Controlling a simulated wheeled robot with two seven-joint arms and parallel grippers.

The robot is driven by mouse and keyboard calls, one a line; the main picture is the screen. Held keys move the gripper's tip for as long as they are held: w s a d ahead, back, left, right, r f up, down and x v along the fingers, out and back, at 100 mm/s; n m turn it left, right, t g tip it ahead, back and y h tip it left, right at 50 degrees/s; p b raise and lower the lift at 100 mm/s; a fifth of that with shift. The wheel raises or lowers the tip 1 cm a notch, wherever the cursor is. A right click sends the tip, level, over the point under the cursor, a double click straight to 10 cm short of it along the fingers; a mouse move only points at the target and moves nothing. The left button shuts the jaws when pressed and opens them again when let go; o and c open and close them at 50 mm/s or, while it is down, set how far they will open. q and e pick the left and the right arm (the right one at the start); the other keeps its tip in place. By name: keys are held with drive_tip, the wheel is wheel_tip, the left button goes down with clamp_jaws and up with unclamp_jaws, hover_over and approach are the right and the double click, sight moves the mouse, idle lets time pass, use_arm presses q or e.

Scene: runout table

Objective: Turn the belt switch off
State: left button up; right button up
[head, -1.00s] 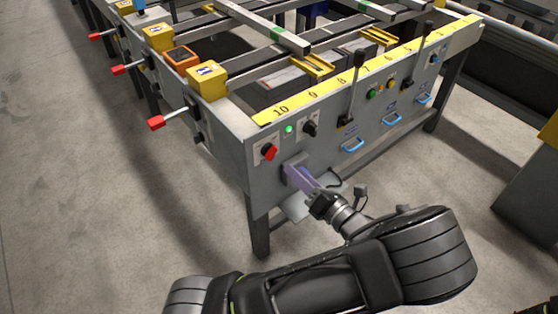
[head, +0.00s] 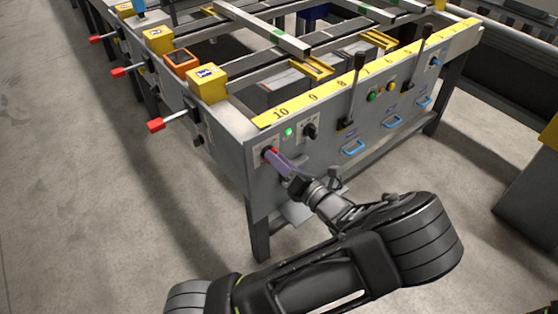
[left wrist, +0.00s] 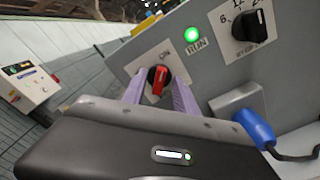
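The belt switch is a red rotary knob (left wrist: 158,79) on a white plate marked "ON", on the grey end panel of the runout table. In the head view the knob (head: 267,151) is partly covered by my fingers. My left gripper (head: 274,157) is at the switch. In the left wrist view its two purple fingers (left wrist: 159,88) stand apart on either side of the knob, with visible gaps; I see no clear contact. The knob's handle is roughly upright in that view. A green lamp (left wrist: 192,34) marked "RUN" is lit beside it. My right gripper is not in view.
A black selector dial (left wrist: 252,24) sits right of the lamp. A blue plug (left wrist: 254,128) with a dark cable sticks out below, close to my right-hand finger. Black levers (head: 356,88) and blue handles (head: 352,148) are further right. Floor left of the table is free.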

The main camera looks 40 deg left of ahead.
use_arm(q)
clamp_jaws()
idle(0.3)
idle(0.3)
